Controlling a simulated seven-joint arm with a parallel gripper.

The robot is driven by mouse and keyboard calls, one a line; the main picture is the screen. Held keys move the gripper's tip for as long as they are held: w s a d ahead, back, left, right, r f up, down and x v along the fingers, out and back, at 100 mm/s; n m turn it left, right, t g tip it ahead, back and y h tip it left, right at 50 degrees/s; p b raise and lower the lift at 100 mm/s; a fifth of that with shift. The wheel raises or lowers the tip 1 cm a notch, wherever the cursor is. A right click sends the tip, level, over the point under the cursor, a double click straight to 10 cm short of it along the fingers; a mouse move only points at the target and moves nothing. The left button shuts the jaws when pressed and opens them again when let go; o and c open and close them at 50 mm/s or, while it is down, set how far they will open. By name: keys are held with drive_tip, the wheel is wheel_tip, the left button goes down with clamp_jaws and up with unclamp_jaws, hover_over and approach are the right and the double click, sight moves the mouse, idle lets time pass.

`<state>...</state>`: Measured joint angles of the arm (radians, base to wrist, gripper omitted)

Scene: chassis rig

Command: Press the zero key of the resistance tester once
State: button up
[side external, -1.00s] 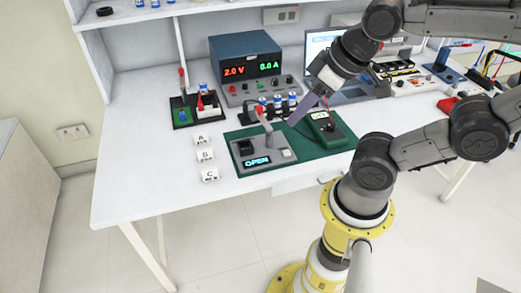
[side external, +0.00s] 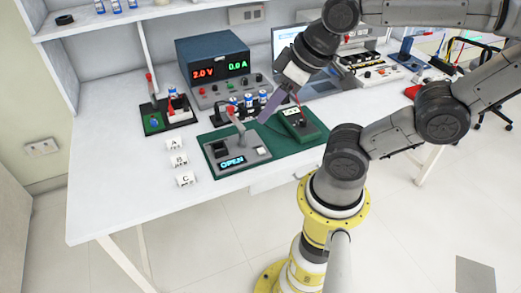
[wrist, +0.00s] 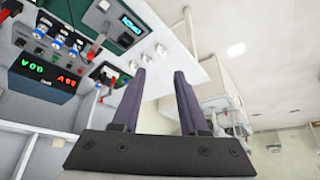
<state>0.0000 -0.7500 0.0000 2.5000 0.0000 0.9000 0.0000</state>
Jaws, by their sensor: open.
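The grey tester (side external: 222,165) lies on the green mat (side external: 312,137), and its blue display reads OPEN. A light key (side external: 262,151) sits on its right part; its label is too small to read. A red-tipped lever (side external: 237,124) rises from the tester. In the wrist view, the tester's display (wrist: 131,24) is at the upper left, beyond the fingers. My gripper (side external: 263,119) is above and behind the tester's right part, apparently clear of it. Its two purple fingers are apart with nothing between them, as the wrist view (wrist: 160,72) shows.
A lever fixture (side external: 165,112) and white blocks A, B, C (side external: 179,160) are left. The table's front left is clear.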

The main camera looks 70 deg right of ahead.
clamp_jaws()
idle(1.5)
